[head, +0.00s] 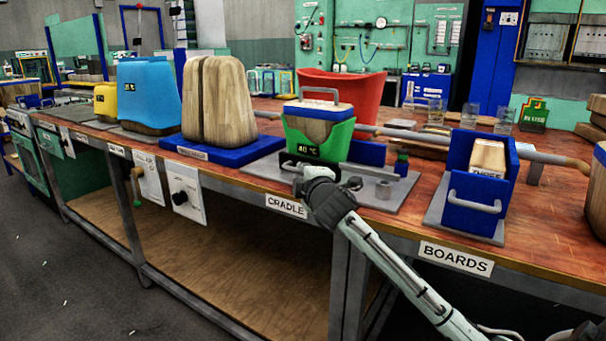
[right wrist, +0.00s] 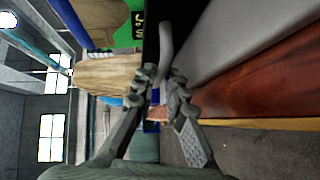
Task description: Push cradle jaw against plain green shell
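The green shell (head: 330,136) stands upright at the cradle station, around a wooden block with a grey top handle. A grey bar handle (head: 289,165) runs across the front, also in the right wrist view (right wrist: 165,42). My right gripper (head: 324,180) is at this bar, with its fingers (right wrist: 161,84) on either side of it. Contact and grip are unclear. The green shell shows at the top of the right wrist view (right wrist: 118,28). My left gripper is out of view.
A wooden form on a blue base (head: 215,100) and a blue shell (head: 148,92) stand left. A red tub (head: 360,95) is behind. The bench front edge and CRADLE label (head: 286,206) are near my arm.

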